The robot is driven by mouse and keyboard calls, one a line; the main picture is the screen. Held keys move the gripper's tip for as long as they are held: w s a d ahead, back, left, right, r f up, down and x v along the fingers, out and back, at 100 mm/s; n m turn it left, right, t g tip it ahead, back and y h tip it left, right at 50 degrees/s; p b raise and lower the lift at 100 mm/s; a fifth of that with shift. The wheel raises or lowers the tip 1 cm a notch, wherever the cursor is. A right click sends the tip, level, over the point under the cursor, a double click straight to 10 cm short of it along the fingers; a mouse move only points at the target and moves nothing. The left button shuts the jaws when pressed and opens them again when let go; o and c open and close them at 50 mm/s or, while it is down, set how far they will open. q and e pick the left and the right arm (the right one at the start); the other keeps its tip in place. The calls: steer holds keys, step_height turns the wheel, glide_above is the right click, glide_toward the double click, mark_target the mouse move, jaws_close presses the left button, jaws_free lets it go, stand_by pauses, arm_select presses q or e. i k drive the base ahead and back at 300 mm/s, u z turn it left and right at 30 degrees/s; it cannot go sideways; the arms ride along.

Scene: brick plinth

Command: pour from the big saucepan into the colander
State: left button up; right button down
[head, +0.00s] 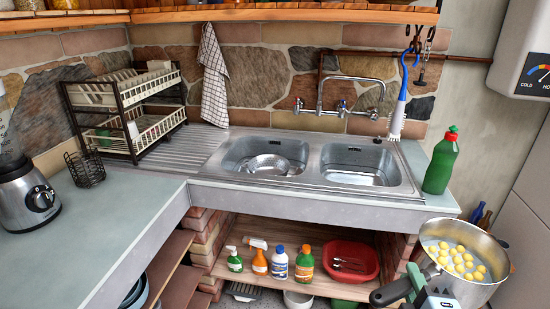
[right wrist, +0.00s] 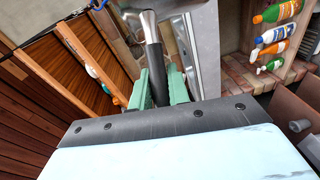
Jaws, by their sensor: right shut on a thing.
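The big saucepan (head: 497,290) is a steel pan at the lower right of the head view, in front of the counter's right end. Several yellow potato-like pieces lie in cloudy liquid inside it, and it looks about level. My right gripper (head: 420,284) is shut on its black handle (head: 390,292). In the right wrist view the handle (right wrist: 156,75) passes between the green fingers. The colander (head: 268,164) is a shiny perforated bowl inside the left sink basin, well left of the pan. My left gripper is not in view.
A green bottle (head: 441,162) stands on the counter right of the sink. A tap (head: 343,95) rises behind the basins, with a hanging brush (head: 399,115) beside it. A dish rack (head: 125,108) stands left. The left counter is mostly clear; a shelf below holds bottles and a red basin (head: 351,262).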

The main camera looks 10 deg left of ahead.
mark_target(272, 165)
steer(key=u, duration=0.25)
steer(key=i, duration=1.75)
steer(key=u, duration=0.2)
